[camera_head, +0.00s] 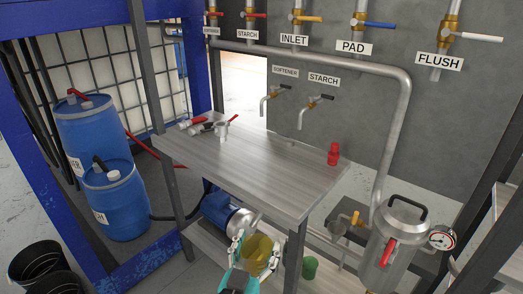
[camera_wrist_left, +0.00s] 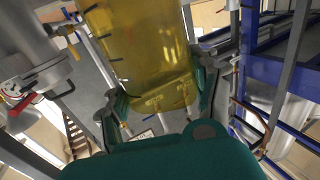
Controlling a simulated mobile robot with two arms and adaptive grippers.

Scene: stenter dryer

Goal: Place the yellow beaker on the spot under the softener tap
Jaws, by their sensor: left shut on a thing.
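My left gripper (camera_head: 256,256) is shut on the yellow beaker (camera_head: 258,248) and holds it in front of the grey wood-look table (camera_head: 240,172), below its top. In the left wrist view the translucent yellow beaker (camera_wrist_left: 140,45) sits between the two dark green fingers (camera_wrist_left: 160,98). The softener tap (camera_head: 272,95) is on the grey wall panel under its SOFTENER label, above the table's back edge. No separate mark shows on the tabletop below it. My right gripper is in neither view.
A red beaker (camera_head: 333,154) stands at the table's right back. Metal fittings (camera_head: 220,129) lie at its left. Below are a blue motor (camera_head: 226,213) and a green beaker (camera_head: 310,268). A steel vessel (camera_head: 390,245) stands right. The middle of the tabletop is clear.

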